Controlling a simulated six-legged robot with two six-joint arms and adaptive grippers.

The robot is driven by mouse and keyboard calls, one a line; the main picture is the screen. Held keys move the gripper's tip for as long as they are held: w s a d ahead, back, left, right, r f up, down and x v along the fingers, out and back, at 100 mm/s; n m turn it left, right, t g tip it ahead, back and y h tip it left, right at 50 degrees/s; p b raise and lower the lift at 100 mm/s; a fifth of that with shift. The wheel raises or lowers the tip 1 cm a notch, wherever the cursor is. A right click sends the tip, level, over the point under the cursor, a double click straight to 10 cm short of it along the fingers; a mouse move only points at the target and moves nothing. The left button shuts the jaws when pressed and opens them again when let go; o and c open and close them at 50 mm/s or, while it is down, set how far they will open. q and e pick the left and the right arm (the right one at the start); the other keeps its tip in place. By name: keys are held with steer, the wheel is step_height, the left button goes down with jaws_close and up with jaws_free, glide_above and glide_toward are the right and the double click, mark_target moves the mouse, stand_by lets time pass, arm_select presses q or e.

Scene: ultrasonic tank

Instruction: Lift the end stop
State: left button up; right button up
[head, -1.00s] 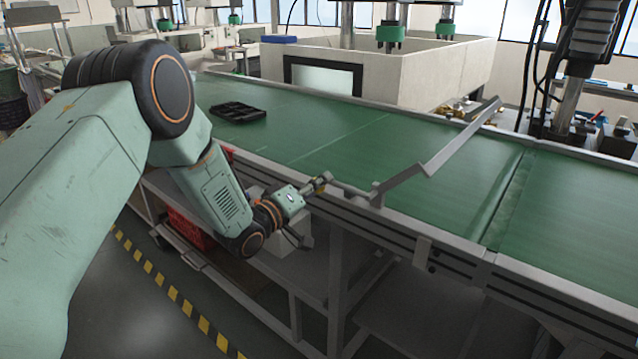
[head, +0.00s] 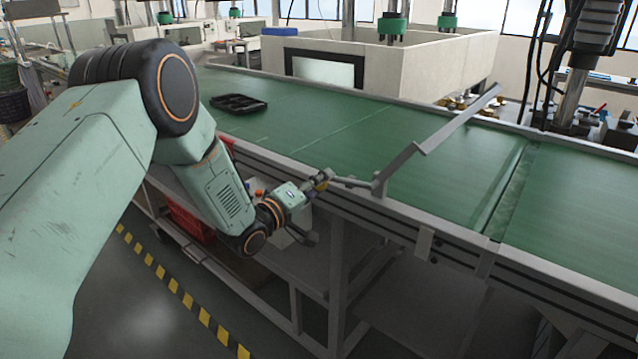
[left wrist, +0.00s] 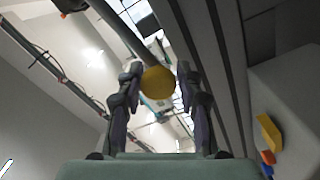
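The end stop (head: 452,122) is a grey bent bar that reaches over the green conveyor from its near rail. Its far end stands raised above the belt. A thin lever (head: 350,182) runs from its pivot at the rail out to the left, towards me. The lever ends in a yellow knob, which the left wrist view shows close up (left wrist: 157,80). My left gripper (head: 318,186) is at this knob, just outside the rail. My right gripper does not show.
The green conveyor belt (head: 330,137) is clear around the bar. A black tray (head: 238,103) lies on it farther left. A pale tank (head: 425,65) stands behind the belt. The conveyor's frame and a lower shelf are under my left gripper.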

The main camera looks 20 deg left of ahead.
arm_select(q)
steer(key=o, duration=0.4)
steer(key=shift+w, duration=0.1)
steer(key=shift+c, duration=0.2)
steer(key=v, duration=1.2)
steer(key=shift+r, duration=0.1)
